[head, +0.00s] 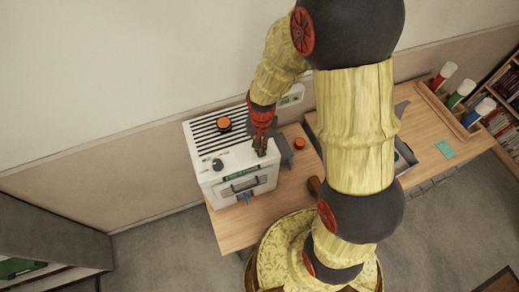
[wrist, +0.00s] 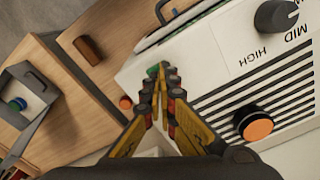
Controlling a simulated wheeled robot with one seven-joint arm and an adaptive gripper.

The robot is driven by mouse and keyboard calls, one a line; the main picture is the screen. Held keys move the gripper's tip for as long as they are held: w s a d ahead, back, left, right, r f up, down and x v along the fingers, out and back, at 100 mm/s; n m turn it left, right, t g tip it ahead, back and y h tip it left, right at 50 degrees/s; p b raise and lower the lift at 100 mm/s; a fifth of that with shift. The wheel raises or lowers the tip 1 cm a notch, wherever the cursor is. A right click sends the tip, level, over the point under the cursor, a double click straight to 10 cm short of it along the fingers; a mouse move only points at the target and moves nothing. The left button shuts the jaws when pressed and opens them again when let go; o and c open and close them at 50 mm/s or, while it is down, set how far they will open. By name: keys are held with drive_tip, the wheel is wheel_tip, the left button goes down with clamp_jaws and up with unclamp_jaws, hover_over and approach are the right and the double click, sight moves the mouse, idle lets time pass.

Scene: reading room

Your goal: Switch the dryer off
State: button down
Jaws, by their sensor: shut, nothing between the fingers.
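The dryer (head: 207,183) is a white box with a black-slotted top, standing on the left end of a wooden table. It fills the right of the wrist view (wrist: 200,62). An orange-topped black knob (wrist: 256,127) sits among the slots. A dark dial (wrist: 276,16) is near printed MID and HIGH; its exact setting is unclear. My gripper (wrist: 162,75) is shut and empty, fingertips over the dryer's top edge beside a small green part (wrist: 152,71), partly hidden by them. Contact cannot be told. In the head view my gripper (head: 261,150) is at the dryer's right side.
The table (head: 245,222) holds a small orange object (head: 299,143) and a brown block (head: 314,186) right of the dryer. Further right are a grey tray (head: 408,160), a teal card (head: 445,149) and a wooden rack (head: 440,108) with coloured-lidded containers. A wall runs behind.

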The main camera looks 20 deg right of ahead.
drive_tip(key=shift+f+b, duration=0.5)
drive_tip(key=shift+f, duration=0.25)
drive_tip(key=shift+r, duration=0.15)
drive_tip(key=shift+r+p, duration=2.4)
drive_tip(key=shift+r, duration=1.05)
